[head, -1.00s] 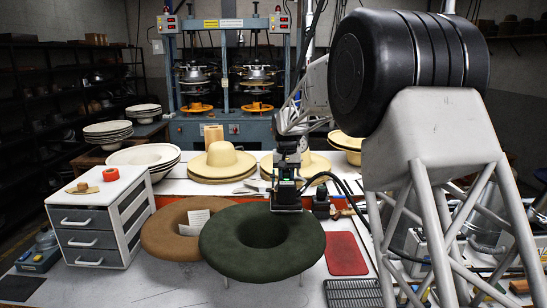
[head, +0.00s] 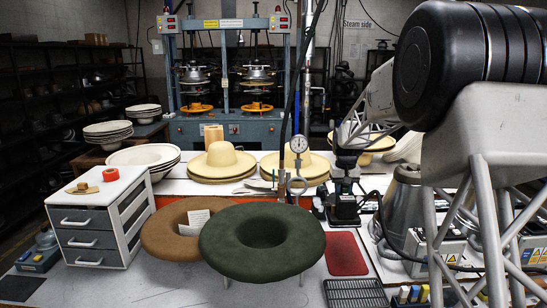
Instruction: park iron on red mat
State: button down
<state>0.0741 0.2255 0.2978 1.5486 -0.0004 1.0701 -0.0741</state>
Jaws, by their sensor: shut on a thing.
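The red mat (head: 346,255) lies flat on the white table, right of the green felt hat, and its surface is bare. My gripper (head: 344,192) points down just behind the mat's far edge as seen in the head view. It is shut on the iron (head: 344,212), a dark, blocky thing with a flat base below the fingers. The iron looks upright, with its base close to the mat's far edge in the picture. I cannot tell how high it is above the table. The fingertips are small and dark against the iron.
A green felt hat (head: 262,272) and a brown one (head: 165,242) stand left of the mat. A black grate (head: 355,293) lies in front of it. A gauge (head: 298,146) on a pipe rises further left.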

jog(key=shift+d+r, duration=0.1)
jog(key=shift+d, duration=0.2)
